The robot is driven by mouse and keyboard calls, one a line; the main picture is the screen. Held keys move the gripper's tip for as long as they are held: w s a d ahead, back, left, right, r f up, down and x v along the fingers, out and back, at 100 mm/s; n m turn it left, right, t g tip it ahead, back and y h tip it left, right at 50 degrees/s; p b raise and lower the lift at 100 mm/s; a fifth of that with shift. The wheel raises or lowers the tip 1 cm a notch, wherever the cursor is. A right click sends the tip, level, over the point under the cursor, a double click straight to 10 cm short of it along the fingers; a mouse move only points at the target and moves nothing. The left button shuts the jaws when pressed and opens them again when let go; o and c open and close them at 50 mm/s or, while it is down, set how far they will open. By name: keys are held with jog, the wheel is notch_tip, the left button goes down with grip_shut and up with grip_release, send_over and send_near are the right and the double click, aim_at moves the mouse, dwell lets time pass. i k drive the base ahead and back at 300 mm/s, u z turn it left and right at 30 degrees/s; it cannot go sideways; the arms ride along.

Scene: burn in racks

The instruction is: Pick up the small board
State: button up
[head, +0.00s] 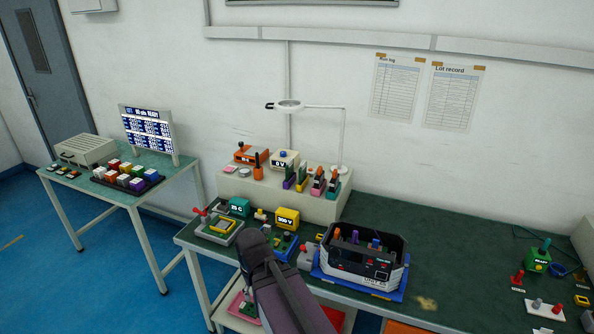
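Several small upright boards stand in a row on the raised white shelf at the back of the green bench: a purple and green one (289,176), a yellow-green one (302,177), a pink and dark one (318,180) and a teal and red one (333,183). I cannot tell which is the small board of the task. My dark arm rises from the bottom edge in front of the bench's left part. No gripper fingers can be made out; the arm hides part of the bench front.
A grey and black rack (362,262) with coloured parts sits on a blue base. A yellow meter (287,218), a teal meter (239,207) and a grey fixture (218,228) stand left. A lamp (290,105) overhangs the shelf. The bench (450,255) is mostly clear right of the rack.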

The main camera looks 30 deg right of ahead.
aim_at(302, 172)
jog(key=z, duration=0.3)
jog(key=i, duration=1.1)
jog(key=z, duration=0.55)
